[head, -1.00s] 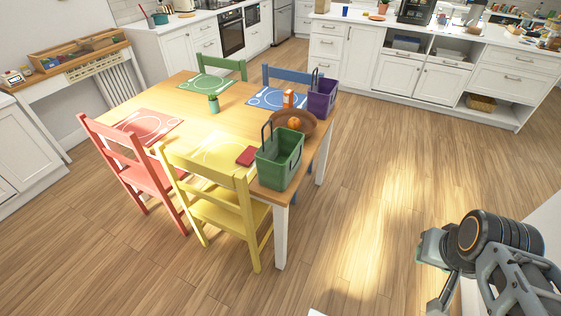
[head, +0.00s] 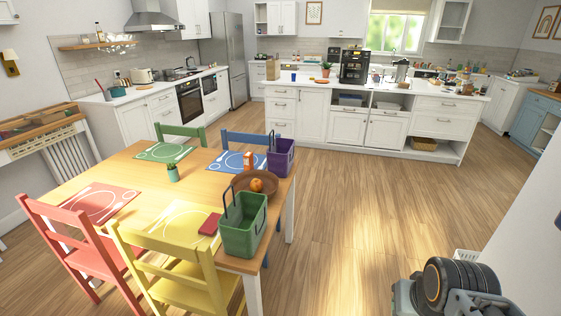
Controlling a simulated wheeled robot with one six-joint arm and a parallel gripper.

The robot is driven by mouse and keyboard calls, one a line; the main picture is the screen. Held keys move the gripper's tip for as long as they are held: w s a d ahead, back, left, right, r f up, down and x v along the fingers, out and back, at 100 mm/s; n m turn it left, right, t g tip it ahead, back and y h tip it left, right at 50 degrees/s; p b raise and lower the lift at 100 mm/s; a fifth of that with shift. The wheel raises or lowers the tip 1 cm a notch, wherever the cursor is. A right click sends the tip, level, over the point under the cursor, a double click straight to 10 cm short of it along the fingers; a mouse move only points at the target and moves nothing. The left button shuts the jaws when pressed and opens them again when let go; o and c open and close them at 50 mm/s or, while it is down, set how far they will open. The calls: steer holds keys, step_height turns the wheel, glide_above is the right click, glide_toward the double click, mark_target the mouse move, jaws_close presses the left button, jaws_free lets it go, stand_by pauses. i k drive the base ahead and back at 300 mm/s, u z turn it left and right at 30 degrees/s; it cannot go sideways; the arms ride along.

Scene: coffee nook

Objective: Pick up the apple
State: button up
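I cannot make out a clear apple. A round orange-coloured fruit (head: 256,185) lies in a brown bowl (head: 241,181) near the right end of the wooden dining table (head: 130,172); I cannot tell for sure whether it is an apple or an orange. Part of my arm shows at the bottom right, over the floor and well apart from the table. Its gripper fingers are not visible.
A green basket (head: 242,238) stands in front of the bowl and a purple basket (head: 281,160) behind it. A small orange box (head: 248,161) is beside the bowl. Chairs, including a yellow chair (head: 185,285), surround the table. Wood floor (head: 345,215) is clear to its right.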

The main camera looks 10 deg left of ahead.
mark_target(256, 185)
steer(key=u, duration=0.3)
steer(key=i, duration=3.2)
steer(key=u, duration=1.2)
